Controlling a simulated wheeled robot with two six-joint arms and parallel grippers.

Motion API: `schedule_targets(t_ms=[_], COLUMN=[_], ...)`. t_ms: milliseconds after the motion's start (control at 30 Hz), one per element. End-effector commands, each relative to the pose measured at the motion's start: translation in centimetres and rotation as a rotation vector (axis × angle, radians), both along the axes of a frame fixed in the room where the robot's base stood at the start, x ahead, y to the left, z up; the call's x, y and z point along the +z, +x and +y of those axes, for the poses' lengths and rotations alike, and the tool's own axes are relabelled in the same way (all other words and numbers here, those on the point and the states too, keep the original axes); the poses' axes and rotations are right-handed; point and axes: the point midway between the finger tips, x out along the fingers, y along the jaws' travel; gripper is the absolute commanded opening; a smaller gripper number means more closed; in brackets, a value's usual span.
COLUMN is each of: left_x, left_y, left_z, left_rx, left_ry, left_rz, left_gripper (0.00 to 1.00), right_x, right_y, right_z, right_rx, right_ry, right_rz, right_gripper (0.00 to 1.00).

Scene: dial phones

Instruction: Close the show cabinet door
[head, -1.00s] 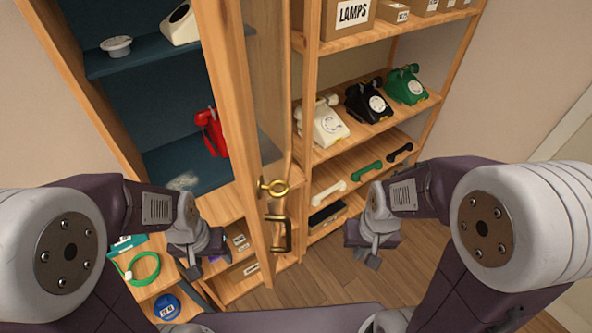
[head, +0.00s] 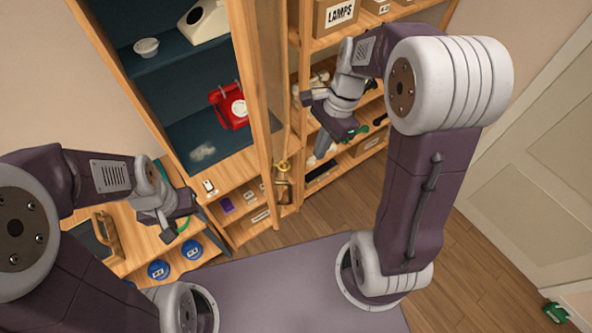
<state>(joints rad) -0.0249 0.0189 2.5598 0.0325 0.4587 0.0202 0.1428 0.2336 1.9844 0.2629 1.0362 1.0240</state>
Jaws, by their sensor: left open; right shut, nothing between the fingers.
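The show cabinet (head: 180,135) has a wooden frame and dark teal shelves. Its door (head: 252,95), a wooden frame with a glass pane, stands open, swung out at the cabinet's right side. The brass door handle (head: 284,190) is low on the door. A red dial phone (head: 230,106) stands inside the cabinet. My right gripper (head: 323,143) is raised to the right of the door, apart from it in the picture, shut and empty in front of the phone shelves. My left gripper (head: 178,226) is open and empty, low in front of the cabinet's lower left part.
A shelf rack (head: 297,20) with a LAMPS box (head: 336,14) stands to the right, its phones partly hidden by my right arm. A low unit (head: 140,250) with blue round items is at lower left. Wooden floor (head: 325,215) is clear; a green object (head: 555,312) lies at far lower right.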

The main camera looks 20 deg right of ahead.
Motion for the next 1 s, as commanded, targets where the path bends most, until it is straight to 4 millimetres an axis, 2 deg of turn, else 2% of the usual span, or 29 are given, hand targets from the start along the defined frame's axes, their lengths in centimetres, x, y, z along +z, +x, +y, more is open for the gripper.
schedule_targets(t_ms=[167, 567, 633, 800, 1000], left_x=[-0.1, 0.6, 1.4, 2.1, 2.2], left_y=[0.0, 0.0, 0.0, 0.0, 0.0], left_z=[0.0, 0.0, 0.0, 0.0, 0.0], left_rx=[0.000, 0.000, 0.000, 0.000, 0.000], left_ry=[0.000, 0.000, 0.000, 0.000, 0.000], left_rz=[0.001, 0.000, 0.001, 0.000, 0.000], left_gripper=[0.60, 0.60, 0.60, 0.60, 0.60], right_x=[-1.6, -9.9, -9.6, -9.8, -9.9], right_y=[-0.2, -0.8, -1.0, -1.5, -1.7], right_z=[0.4, 2.4, 3.5, 5.6, 6.2], right_rx=[0.001, 0.003, 0.008, 0.004, 0.002], right_ry=[0.001, -0.001, -0.001, -0.001, -0.001], right_rz=[0.005, 0.007, 0.002, 0.000, 0.000], right_gripper=[0.00, 0.00, 0.00, 0.00, 0.00])
